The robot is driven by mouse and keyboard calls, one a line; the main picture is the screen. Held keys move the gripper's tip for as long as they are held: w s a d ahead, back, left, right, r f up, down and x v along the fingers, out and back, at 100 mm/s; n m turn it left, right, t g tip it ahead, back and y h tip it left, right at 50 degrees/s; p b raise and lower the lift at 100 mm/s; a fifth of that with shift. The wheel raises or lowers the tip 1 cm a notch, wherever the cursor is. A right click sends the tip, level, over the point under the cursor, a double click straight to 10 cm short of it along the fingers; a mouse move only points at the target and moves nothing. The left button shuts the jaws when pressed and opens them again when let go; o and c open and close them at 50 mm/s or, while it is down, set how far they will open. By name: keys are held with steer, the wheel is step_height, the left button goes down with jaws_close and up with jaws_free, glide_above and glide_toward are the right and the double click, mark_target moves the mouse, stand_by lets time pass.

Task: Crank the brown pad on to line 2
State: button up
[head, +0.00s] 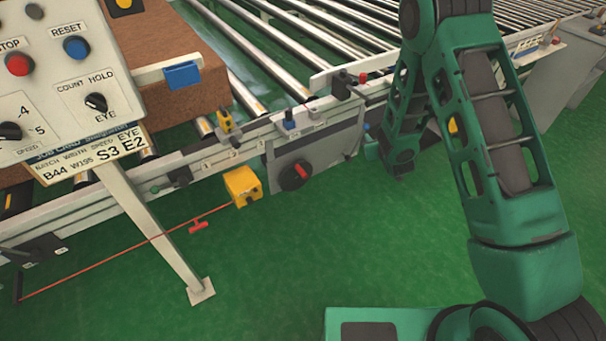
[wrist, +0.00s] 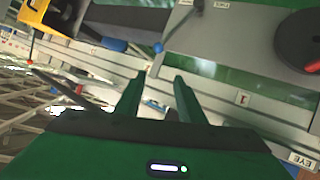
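The brown pad (head: 195,75) is a thick block on the rollers at the upper left of the head view, partly hidden by the control panel. A black disc with a red handle (head: 298,176) is on the grey housing of the conveyor's near side. A dark disc with a red part (wrist: 305,42) also shows at the right edge of the wrist view. My gripper (wrist: 157,88) is open, with nothing seen between its two fingers. A small blue-tipped lever (wrist: 157,47) shows just beyond the fingertips. In the head view my arm hides the gripper's surroundings.
The control panel (head: 60,75) on a slanted post stands at left. A yellow box (head: 243,186) with a red pull cord is on the conveyor side. A blue-knobbed switch (head: 290,122) and a red-knobbed lever (head: 362,80) line the rail. The green floor (head: 300,265) in front is clear.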

steer(key=a+f+n+t+y, duration=0.1)
steer(key=a+f+n+y, duration=0.15)
steer(key=a+f, duration=0.35)
steer(key=n+t+y, duration=0.1)
steer(key=n+y, duration=0.2)
steer(key=y, duration=0.4)
glide_toward(306, 177)
steer(key=w, duration=0.2)
steer(key=x, duration=0.7)
steer(key=a+x, duration=0.1)
steer(key=x, duration=0.3)
steer(key=shift+s, duration=0.3)
steer(key=shift+c, duration=0.4)
